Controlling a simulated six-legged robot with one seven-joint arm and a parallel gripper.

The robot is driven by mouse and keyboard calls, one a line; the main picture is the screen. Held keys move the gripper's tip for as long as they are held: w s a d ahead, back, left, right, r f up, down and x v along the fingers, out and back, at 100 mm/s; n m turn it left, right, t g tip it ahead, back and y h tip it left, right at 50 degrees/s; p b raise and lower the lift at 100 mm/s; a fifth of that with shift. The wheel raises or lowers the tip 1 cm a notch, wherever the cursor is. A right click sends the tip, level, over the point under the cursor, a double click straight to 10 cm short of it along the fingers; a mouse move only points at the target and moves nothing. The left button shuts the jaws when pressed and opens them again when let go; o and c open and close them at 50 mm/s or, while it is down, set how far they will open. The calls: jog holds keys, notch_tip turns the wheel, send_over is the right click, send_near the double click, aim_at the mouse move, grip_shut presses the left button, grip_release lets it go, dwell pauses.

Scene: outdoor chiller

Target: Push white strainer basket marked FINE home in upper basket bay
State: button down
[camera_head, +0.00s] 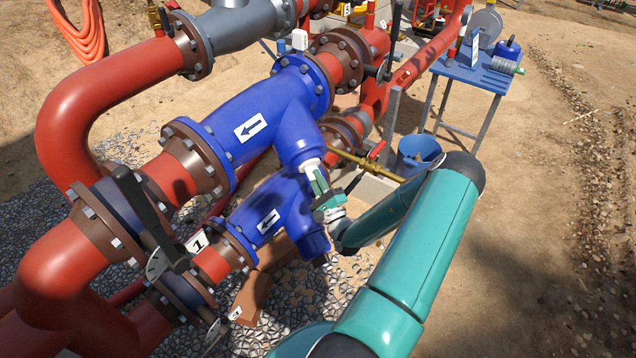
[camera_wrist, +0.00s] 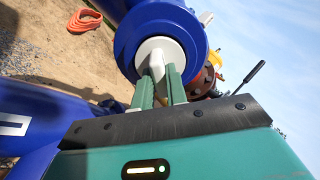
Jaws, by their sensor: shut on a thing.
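The upper blue strainer body (camera_head: 270,110) has a slanted branch, the upper basket bay (camera_head: 298,145), facing down toward my arm. In the wrist view the bay's round blue rim (camera_wrist: 198,45) surrounds the white end of the strainer basket (camera_wrist: 160,46). A white bit of the basket also shows at the bay mouth in the head view (camera_head: 311,163). My gripper (camera_wrist: 161,76) has its green fingers shut on the basket's white grip; it is also in the head view (camera_head: 315,176). The basket's body is hidden inside the bay. No FINE mark is readable, and its depth is unclear.
A lower blue strainer body (camera_head: 272,212) sits just below. A brass rod (camera_head: 365,163) with a red-handled valve runs close to the right of my gripper. A blue bucket (camera_head: 418,152) and a blue table (camera_head: 475,70) stand further right. Open dirt lies to the right.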

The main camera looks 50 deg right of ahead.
jog(key=shift+w+d+r, duration=0.15)
jog(key=shift+w, duration=0.15)
jog(key=c, duration=0.9)
grip_release()
jog(key=shift+o, duration=0.2)
jog(key=v, duration=0.7)
jog(key=v, duration=1.4)
